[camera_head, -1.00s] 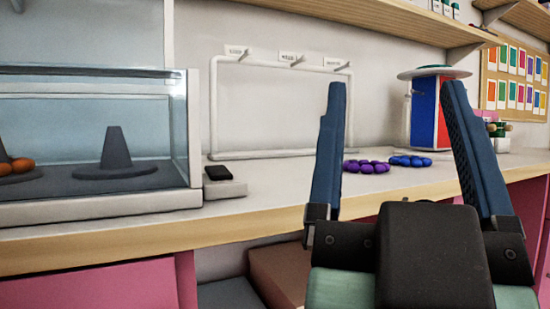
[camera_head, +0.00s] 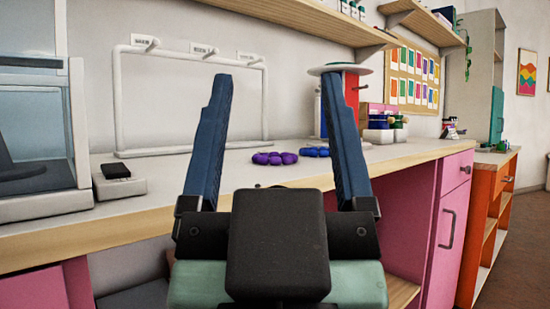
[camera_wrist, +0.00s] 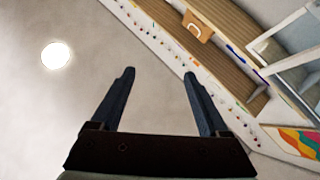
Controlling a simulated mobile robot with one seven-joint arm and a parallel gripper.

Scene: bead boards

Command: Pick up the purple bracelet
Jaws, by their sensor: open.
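The purple bracelet (camera_head: 274,158), a ring of purple beads, lies on the white counter (camera_head: 400,153) in the head view, seen between my two fingers. A blue bracelet (camera_head: 315,152) lies just right of it, partly behind my right finger. My gripper (camera_head: 275,80) is open and empty, its blue fingers pointing up in front of the counter. In the wrist view my gripper (camera_wrist: 160,75) is also open, with only the ceiling and upper wall behind it; no bracelet shows there.
A glass case (camera_head: 30,130) and a small grey box with a black top (camera_head: 118,178) stand at left. A white rack frame (camera_head: 118,100) stands behind the bracelets. A red and blue display (camera_head: 351,92) is behind my right finger. A shelf (camera_head: 300,25) hangs above.

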